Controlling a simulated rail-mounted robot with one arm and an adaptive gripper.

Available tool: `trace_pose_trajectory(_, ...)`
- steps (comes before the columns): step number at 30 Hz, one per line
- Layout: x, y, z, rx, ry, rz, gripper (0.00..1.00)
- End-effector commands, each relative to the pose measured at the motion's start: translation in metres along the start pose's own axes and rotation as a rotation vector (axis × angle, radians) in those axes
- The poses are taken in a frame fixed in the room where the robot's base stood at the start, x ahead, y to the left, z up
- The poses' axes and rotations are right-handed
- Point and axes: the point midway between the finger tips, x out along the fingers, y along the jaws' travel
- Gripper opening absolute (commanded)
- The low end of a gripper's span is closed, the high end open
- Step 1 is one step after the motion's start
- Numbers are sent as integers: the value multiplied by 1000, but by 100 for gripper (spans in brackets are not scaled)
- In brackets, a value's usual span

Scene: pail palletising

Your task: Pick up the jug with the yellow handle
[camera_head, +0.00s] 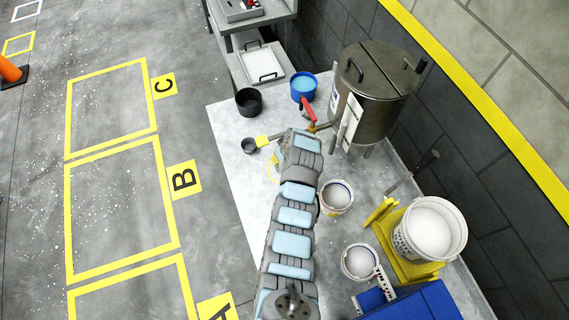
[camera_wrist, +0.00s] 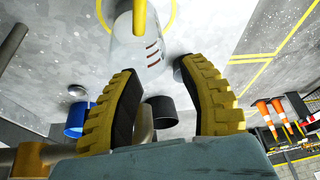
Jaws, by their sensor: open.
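The jug (camera_wrist: 128,48) is clear, with red marks on its side and a yellow handle (camera_wrist: 139,16). It stands at the top middle of the wrist view, beyond my fingertips. My gripper (camera_wrist: 160,69) has two yellow fingers with black pads, spread wide apart. The jug's lower end lies near the gap between the tips, and I see no contact. In the head view my arm covers the jug, and my gripper is mostly hidden at the arm's far end.
A steel tank (camera_head: 376,92) stands at the right. White pails (camera_head: 432,235) are near the front right.

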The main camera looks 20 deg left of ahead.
Motion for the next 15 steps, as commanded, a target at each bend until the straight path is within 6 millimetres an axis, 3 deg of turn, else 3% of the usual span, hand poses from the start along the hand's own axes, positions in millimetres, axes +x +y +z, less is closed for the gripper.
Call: trace_pose_trajectory(15,18,1,-2,-1,3,3,42)
